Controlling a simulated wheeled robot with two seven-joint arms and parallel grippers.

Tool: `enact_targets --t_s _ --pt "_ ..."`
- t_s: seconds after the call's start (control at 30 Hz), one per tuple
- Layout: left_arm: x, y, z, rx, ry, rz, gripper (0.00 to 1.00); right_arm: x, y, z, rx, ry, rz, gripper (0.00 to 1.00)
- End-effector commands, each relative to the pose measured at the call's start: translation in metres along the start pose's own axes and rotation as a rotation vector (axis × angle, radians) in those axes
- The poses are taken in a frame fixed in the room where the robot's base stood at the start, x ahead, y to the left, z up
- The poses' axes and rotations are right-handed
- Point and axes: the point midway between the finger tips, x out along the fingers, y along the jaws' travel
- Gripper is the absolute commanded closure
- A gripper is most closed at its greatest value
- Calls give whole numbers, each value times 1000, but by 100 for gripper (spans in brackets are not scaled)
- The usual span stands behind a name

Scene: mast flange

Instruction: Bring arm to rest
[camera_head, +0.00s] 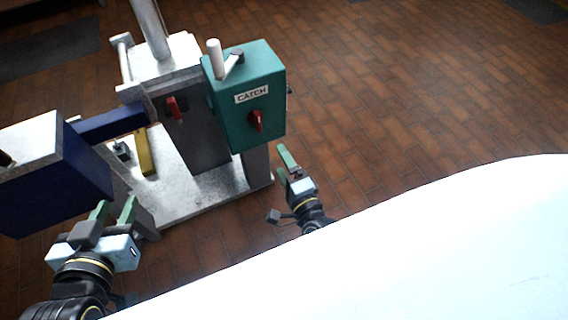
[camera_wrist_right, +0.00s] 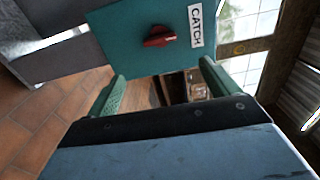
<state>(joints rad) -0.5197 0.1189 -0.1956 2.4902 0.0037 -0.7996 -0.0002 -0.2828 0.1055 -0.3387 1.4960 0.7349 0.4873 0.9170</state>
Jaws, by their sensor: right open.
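My right gripper (camera_head: 284,163) is in the head view just below the green CATCH box (camera_head: 262,75). Its green fingers are spread and nothing is between them. In the right wrist view the open fingers (camera_wrist_right: 160,92) stand apart below the box, whose red knob (camera_wrist_right: 159,37) and CATCH label (camera_wrist_right: 195,25) face the camera. My left gripper (camera_head: 115,212) is at the lower left of the head view, its two green fingers apart with nothing visible between them, in front of the grey stand.
A grey stand on a pale base plate (camera_head: 205,195) holds the box, another red knob (camera_head: 173,107) and a blue bar (camera_head: 108,125). A blue block with a white top (camera_head: 30,140) is at the left. A white surface (camera_head: 430,250) fills the lower right. Brick floor (camera_head: 420,90) at the right is clear.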

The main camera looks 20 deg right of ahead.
Motion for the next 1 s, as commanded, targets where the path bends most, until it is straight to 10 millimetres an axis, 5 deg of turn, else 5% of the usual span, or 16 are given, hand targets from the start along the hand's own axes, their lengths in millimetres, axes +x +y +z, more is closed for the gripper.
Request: enact_targets --t_s 0.57,0.8,1.0 --pt "0 0 0 0 2 1 64 1 -11 9 -65 -46 2 13" --pt "0 0 0 0 2 1 64 -6 -78 44 -573 -285 4 13" --pt "0 0 0 0 2 1 64 -23 -117 44 -1012 -398 34 13"
